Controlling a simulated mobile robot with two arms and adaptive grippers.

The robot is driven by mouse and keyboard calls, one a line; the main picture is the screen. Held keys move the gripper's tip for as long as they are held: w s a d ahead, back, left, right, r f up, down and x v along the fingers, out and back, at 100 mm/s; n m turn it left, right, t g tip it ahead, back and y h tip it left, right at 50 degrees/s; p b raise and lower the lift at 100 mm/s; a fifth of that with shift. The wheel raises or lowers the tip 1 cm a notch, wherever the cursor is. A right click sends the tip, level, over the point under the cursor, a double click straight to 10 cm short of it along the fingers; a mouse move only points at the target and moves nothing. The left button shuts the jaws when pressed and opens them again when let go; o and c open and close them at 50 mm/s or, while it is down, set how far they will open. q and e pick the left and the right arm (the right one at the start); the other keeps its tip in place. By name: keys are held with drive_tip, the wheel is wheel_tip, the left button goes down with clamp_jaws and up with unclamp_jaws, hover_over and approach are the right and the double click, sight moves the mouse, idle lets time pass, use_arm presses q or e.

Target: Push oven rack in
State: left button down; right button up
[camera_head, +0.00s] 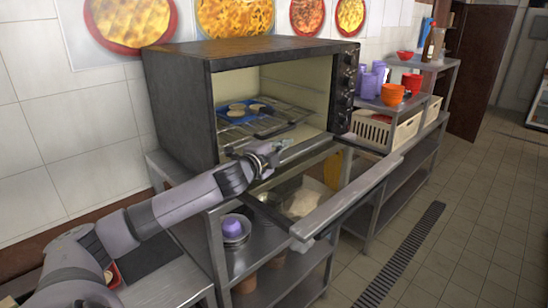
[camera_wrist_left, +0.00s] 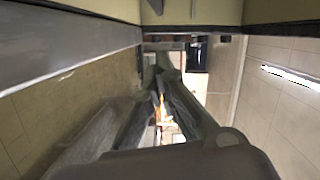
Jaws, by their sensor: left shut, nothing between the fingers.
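The black oven (camera_head: 190,95) stands on a metal table with its glass door (camera_head: 345,200) folded down and open. Inside, a wire oven rack (camera_head: 283,122) carries a blue tray (camera_head: 238,116) with several round pale pieces. My left gripper (camera_head: 276,148) is shut and empty. It is over the open door, just in front of the oven opening and below the rack's front edge in the picture. I cannot tell whether it touches the rack. The left wrist view is dark and close, and does not show the rack clearly. My right gripper is not in view.
Right of the oven, a shelf holds purple cups (camera_head: 372,80), orange bowls (camera_head: 392,94) and a cream basket (camera_head: 385,131). Bowls and pots sit on the table's lower shelf (camera_head: 250,262). The open door's handle bar (camera_head: 345,195) juts out over the tiled floor. The floor at right is clear.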

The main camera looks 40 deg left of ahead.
use_arm(q)
drive_tip(key=shift+s+d+b, duration=0.3)
drive_tip(key=shift+s+d, duration=0.05)
drive_tip(key=shift+s, duration=0.25)
drive_tip(key=shift+s+d+b, duration=0.25)
drive_tip(key=shift+s+d, duration=0.05)
drive_tip(key=shift+s, duration=0.3)
drive_tip(key=shift+s+d+r, duration=0.2)
drive_tip(key=shift+s+r, duration=0.05)
drive_tip(key=shift+s, duration=0.4)
drive_tip(key=shift+s+a+b, duration=0.1)
drive_tip(key=shift+s+b, duration=0.2)
drive_tip(key=shift+b, duration=0.05)
drive_tip(key=shift+s, duration=0.15)
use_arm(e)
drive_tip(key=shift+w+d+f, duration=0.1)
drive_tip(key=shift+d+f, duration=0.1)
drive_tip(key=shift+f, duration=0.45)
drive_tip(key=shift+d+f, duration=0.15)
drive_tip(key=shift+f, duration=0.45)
use_arm(q)
drive_tip(key=shift+r, duration=0.15)
